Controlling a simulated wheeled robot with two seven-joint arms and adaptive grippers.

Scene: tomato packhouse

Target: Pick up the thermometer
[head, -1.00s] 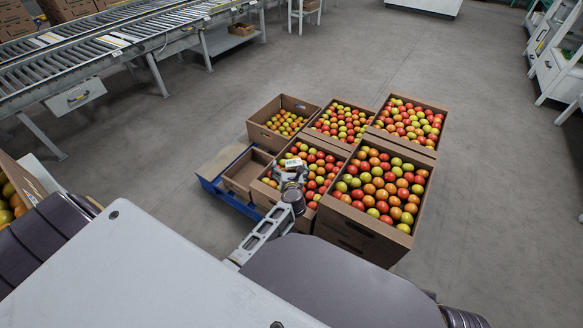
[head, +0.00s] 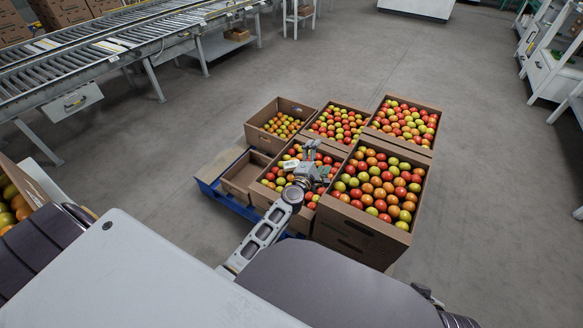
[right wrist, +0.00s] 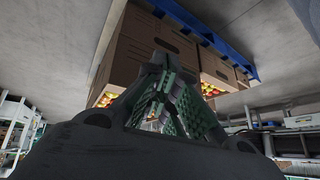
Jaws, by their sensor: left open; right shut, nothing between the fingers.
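A small white object (head: 289,165), which looks like the thermometer, lies on the tomatoes in the front middle box (head: 273,200). It is small and partly covered by my left gripper, so its details cannot be made out. My left gripper (head: 313,153) is open and empty above that box, with its fingers to the right of the white object. I cannot tell whether they touch any tomatoes. My right gripper (right wrist: 165,75) shows in the right wrist view, shut and empty, in front of the boxes; that view appears upside down.
Other tomato boxes stand around it, including a tall one (head: 352,240) on the right. An almost empty-looking box (head: 240,182) sits at the left on the blue pallet (head: 226,201). A roller conveyor (head: 120,50) runs at the upper left. Floor to the right is clear.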

